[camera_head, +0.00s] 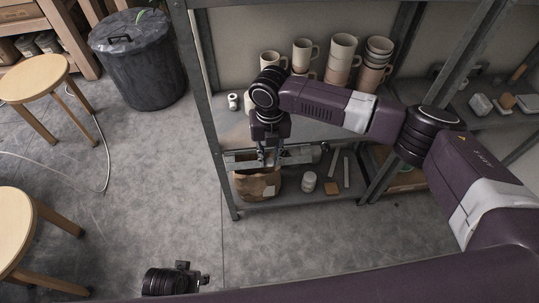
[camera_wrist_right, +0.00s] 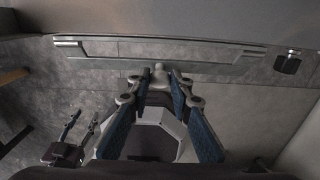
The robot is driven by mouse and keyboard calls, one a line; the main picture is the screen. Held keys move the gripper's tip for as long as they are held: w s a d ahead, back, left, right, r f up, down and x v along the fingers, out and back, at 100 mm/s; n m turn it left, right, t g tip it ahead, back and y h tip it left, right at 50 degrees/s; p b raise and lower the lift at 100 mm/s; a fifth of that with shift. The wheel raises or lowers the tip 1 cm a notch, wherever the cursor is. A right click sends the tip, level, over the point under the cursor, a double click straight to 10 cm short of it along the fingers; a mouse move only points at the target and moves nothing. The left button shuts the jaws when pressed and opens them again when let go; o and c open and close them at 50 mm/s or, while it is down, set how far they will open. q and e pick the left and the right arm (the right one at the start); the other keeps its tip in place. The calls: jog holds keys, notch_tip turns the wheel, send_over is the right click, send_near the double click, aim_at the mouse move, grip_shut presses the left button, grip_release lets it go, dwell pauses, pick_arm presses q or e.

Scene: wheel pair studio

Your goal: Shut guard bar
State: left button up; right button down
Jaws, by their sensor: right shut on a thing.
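The guard bar (camera_head: 298,155) is a grey metal bar across the front of the shelf rack, above the lower shelf. In the right wrist view the bar (camera_wrist_right: 120,50) runs across the top, with a small pale knob between my fingertips. My right gripper (camera_head: 271,161) is at the bar's left part and is shut on the bar's knob. It also shows in the right wrist view (camera_wrist_right: 172,72). My left gripper (camera_head: 203,280) is low in the head view, away from the rack. In the right wrist view its two fingers (camera_wrist_right: 80,127) stand apart, with nothing seen between them.
Cups (camera_head: 305,54) stand on the upper shelf behind my right arm. A paper bag (camera_head: 252,187), a pale jar (camera_head: 309,182) and small blocks are on the lower shelf (camera_head: 290,200). Stools (camera_head: 35,78) and a bin (camera_head: 140,62) stand left.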

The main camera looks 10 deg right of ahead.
aim_at(271, 161)
jog(key=shift+s+d+f, duration=0.1)
jog(key=shift+s+d, duration=0.05)
jog(key=c, duration=1.7)
grip_release()
jog(key=shift+c, duration=0.2)
jog(key=shift+r, duration=0.3)
notch_tip(271, 161, up, 12)
jog(key=shift+f, duration=0.25)
